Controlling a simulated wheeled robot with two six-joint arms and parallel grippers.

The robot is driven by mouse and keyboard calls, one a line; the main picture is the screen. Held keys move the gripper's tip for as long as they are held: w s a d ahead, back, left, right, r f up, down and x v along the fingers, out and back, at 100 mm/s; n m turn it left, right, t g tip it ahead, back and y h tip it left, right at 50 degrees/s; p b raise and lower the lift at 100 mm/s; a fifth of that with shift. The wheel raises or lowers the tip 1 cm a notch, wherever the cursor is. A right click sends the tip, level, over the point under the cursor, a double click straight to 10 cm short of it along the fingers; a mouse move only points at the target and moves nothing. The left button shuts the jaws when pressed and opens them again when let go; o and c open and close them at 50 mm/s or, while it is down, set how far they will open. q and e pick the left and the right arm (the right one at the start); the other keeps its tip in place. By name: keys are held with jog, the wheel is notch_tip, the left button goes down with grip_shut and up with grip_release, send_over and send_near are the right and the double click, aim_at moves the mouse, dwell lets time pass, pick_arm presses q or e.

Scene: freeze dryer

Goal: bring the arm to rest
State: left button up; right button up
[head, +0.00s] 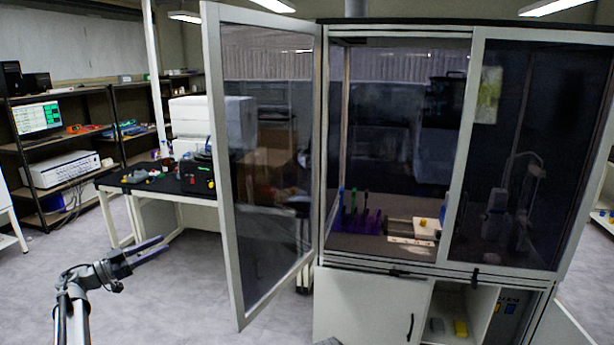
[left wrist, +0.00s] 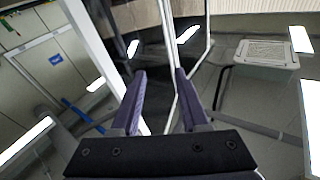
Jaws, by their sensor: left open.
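My left gripper (head: 150,251) is at the lower left of the head view, held in the air over the floor and to the left of the open cabinet door. Its two fingers are apart and nothing is between them. The left wrist view shows the same two purple-grey fingers (left wrist: 158,100) spread and empty. My right gripper is in neither view.
A glass-fronted cabinet (head: 395,275) stands at centre right. Its framed left door (head: 265,170) swings out toward me. Inside are a purple rack (head: 360,218) and a small tray. A dark-topped bench (head: 140,183) stands behind. Grey floor (head: 170,300) around my left gripper is clear.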

pick_arm(q)
jog(key=w+d+r+n+t+y, duration=0.1)
jog(key=w+r+n+t+y, duration=0.4)
jog(key=n+t+y, duration=0.6)
jog(key=s+d+f+n+g+y, duration=0.2)
jog(key=s+d+f+g+y, duration=0.1)
jog(key=f+g, duration=0.3)
jog(key=s+d+f+n+g+y, duration=0.1)
jog(key=s+d+f+g+y, duration=0.25)
jog(key=f, duration=0.45)
jog(key=s+d+f+n+g+y, duration=0.2)
jog(key=s+f+g, duration=0.2)
jog(key=f, duration=0.3)
jog(key=s+d+f+m+g+h+b, duration=0.1)
jog(key=s+d+f+m+g, duration=0.3)
jog(key=s+d, duration=0.9)
jog(key=s+d+f+m+g+h+b, duration=0.2)
jog(key=s+d+f+g, duration=0.4)
jog(key=s+d+f, duration=0.3)
jog(key=s+d+m+b, duration=0.1)
jog(key=s+d+m, duration=0.1)
jog(key=d, duration=0.3)
jog(key=shift+s+f, duration=0.2)
jog(key=shift+s, duration=0.65)
